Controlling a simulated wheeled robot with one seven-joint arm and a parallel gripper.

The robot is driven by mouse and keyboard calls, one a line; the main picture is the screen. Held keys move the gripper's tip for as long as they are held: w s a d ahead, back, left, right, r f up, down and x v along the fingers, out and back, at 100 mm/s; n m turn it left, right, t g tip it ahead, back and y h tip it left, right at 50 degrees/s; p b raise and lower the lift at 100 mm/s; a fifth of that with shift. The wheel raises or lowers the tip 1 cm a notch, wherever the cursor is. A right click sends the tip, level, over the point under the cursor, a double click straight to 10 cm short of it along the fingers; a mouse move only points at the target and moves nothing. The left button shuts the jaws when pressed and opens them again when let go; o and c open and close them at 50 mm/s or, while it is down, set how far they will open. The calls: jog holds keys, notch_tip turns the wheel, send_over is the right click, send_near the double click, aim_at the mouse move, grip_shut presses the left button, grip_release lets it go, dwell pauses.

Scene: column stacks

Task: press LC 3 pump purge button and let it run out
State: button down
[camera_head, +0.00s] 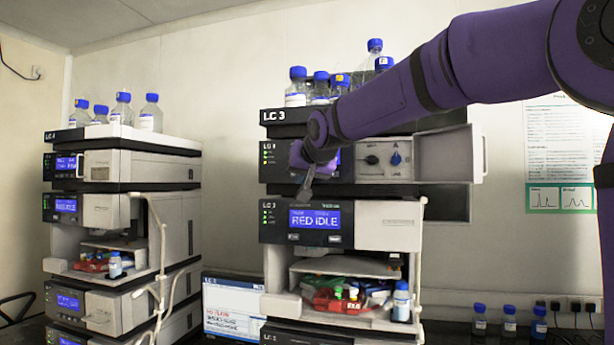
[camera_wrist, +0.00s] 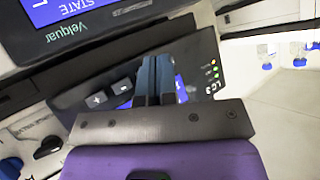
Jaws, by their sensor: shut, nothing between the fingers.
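The LC 3 stack stands right of centre in the head view, with its name on the top tray (camera_head: 285,116). Its pump module (camera_head: 345,187), with two knobs, is just below, its display partly behind my wrist. My gripper (camera_head: 304,192) is shut and empty in front of the pump's lower front edge. In the wrist view my shut fingers (camera_wrist: 153,75) overlap the pump's dark panel (camera_wrist: 75,98), hiding part of its blue display. Plus (camera_wrist: 97,100) and minus (camera_wrist: 122,86) buttons show beside them. I cannot make out a purge label or tell whether the fingertips touch the panel.
Blue-capped bottles (camera_head: 297,88) stand on the top tray. The LC 4 stack (camera_head: 98,146) is at the left. A monitor (camera_head: 232,305) stands between the stacks. An open flap (camera_head: 476,153) sticks out at the pump's right.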

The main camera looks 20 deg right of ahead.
jog(key=shift+w+d, duration=0.45)
jog(key=shift+w, duration=0.15)
jog(key=shift+w+d, duration=0.1)
jog(key=shift+w, duration=0.05)
dwell(1.7)
jog(key=shift+w+d, duration=0.15)
jog(key=shift+w+d, duration=0.25)
jog(key=shift+w, duration=0.1)
dwell(0.9)
jog(key=shift+s+a, duration=0.5)
jog(key=shift+s, duration=0.2)
jog(key=s+a, duration=0.1)
jog(key=s, duration=0.1)
jog(key=s+a, duration=0.2)
dwell(0.7)
